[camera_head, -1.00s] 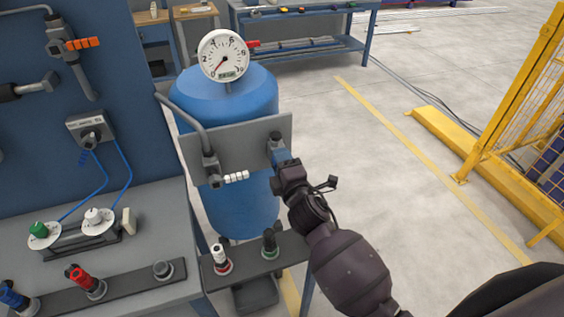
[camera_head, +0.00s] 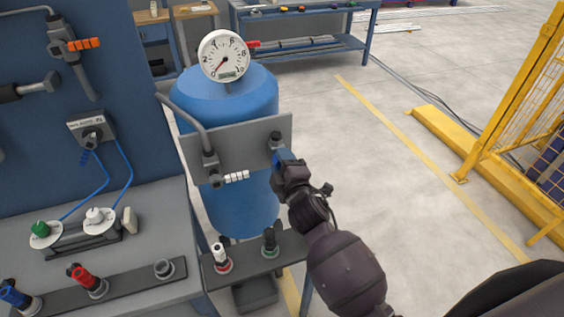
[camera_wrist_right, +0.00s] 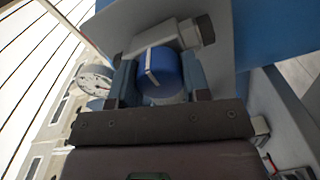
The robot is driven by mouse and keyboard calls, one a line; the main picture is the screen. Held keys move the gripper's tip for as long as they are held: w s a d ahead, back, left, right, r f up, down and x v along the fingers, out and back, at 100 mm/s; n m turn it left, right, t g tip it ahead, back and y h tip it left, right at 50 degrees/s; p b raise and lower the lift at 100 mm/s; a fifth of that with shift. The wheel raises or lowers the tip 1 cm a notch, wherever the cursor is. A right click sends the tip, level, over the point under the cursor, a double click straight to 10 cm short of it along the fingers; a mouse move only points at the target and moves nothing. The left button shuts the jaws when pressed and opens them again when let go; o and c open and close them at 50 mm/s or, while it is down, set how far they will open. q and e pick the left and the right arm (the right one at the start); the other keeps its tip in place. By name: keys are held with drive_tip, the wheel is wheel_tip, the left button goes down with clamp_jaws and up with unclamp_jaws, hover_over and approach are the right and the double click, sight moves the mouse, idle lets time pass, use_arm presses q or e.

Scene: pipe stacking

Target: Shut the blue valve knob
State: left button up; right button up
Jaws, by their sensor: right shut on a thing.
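The blue valve knob (camera_wrist_right: 160,76) sits on a valve on the grey plate in front of the blue tank. In the right wrist view it lies between my two fingers, with a white line on its face running nearly upright. My right gripper (camera_head: 285,163) is shut on the knob. In the head view the gripper covers most of the knob, and only a bit of blue shows. The valve body (camera_head: 276,139) shows just above it. My left gripper is not in view.
The grey plate (camera_head: 240,145) also bears a valve with a white handle (camera_head: 237,177). A pressure gauge (camera_head: 223,56) stands above the blue tank (camera_head: 240,95). A workbench (camera_head: 150,200) is at left; open floor lies right.

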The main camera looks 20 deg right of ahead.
drive_tip(key=o, duration=0.9)
drive_tip(key=s, duration=1.1)
drive_tip(key=shift+d, duration=0.2)
drive_tip(key=shift+w, duration=0.1)
